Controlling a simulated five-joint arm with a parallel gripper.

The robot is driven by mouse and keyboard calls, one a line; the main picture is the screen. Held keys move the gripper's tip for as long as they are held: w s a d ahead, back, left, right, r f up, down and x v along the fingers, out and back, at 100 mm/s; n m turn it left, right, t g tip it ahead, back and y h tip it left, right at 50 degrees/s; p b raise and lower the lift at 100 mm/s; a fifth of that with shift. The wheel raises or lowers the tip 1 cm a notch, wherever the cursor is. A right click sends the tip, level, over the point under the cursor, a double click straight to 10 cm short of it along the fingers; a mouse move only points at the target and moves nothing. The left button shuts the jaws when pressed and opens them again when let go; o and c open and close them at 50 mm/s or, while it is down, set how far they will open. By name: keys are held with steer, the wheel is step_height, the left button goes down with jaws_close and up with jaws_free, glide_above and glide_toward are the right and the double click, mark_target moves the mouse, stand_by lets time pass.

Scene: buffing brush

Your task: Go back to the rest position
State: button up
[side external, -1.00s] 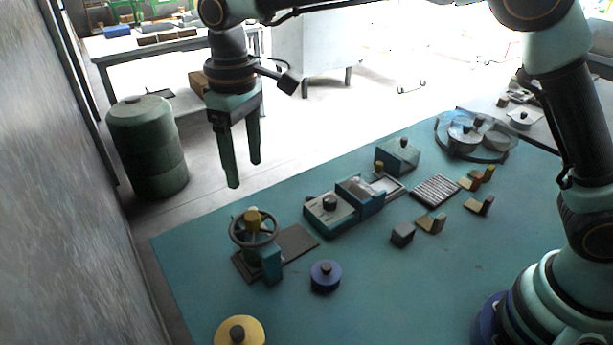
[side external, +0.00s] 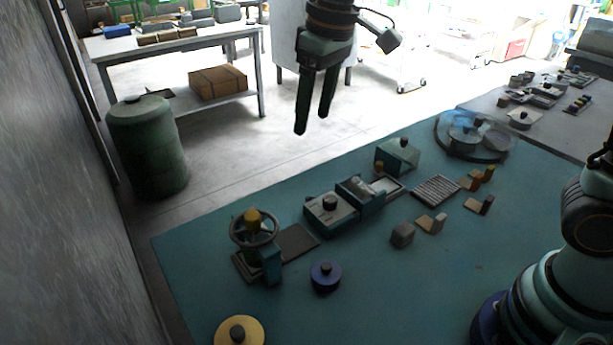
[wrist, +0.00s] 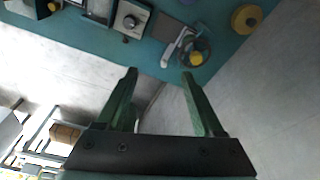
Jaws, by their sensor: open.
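My gripper (side external: 314,131) is open and empty, raised high above the far edge of the teal table in the side view. Its two fingers point down and stand apart. In the wrist view my gripper (wrist: 160,74) also shows with nothing between its fingers. The table (side external: 380,300) lies below with its fixtures. I cannot make out the buffing brush for certain.
A handwheel device (side external: 254,232), a blue knobbed disc (side external: 325,277), a yellow disc (side external: 240,331) and a boxy fixture (side external: 331,215) stand on the table. A green barrel (side external: 148,150) and a workbench (side external: 170,45) stand beyond it. The air around my gripper looks clear.

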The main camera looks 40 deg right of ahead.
steer(key=s+d+f+m+t, duration=0.3)
steer(key=s+d+m+t, duration=0.1)
steer(key=s+d, duration=0.85)
steer(key=w+a+r+n+g, duration=0.2)
steer(key=w+a+r, duration=0.15)
steer(key=w, duration=0.35)
steer(key=n+g, duration=0.4)
glide_above(252, 215)
step_height(252, 215, down, 6)
steer(key=shift+h, duration=0.3)
step_height(252, 215, down, 12)
steer(key=shift+r, duration=0.15)
